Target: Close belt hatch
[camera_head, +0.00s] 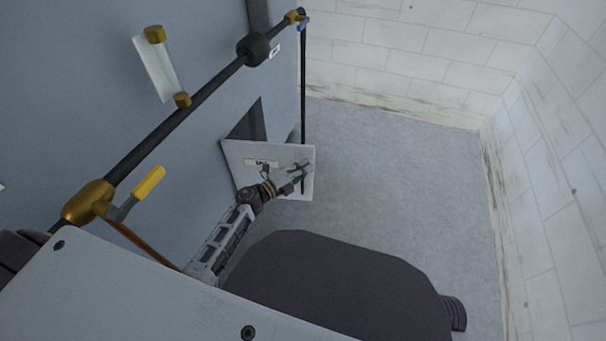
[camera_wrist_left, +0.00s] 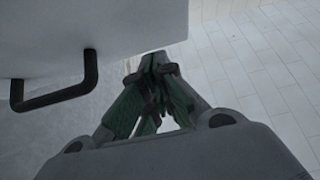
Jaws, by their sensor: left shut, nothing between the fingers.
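The belt hatch (camera_head: 240,158) is a pale square panel with a small label. In the head view it stands open, angled out from the blue-grey machine wall, below a dark opening (camera_head: 246,124). In the wrist view the hatch (camera_wrist_left: 130,28) fills the upper left and carries a black handle (camera_wrist_left: 58,92). My left gripper (camera_head: 301,170) is in front of the panel near its right edge in the head view. In the wrist view the left gripper (camera_wrist_left: 157,62) is shut and empty, right of the handle and by the panel's lower edge. Contact cannot be told. My right gripper is not in view.
A dark pipe (camera_head: 150,145) with brass fittings and a yellow-handled valve (camera_head: 148,183) runs along the machine wall (camera_head: 60,110). A thin dark vertical pipe (camera_head: 303,80) stands by the machine's corner. Grey floor (camera_head: 400,180) is clear to the right, up to white brick walls (camera_head: 430,45).

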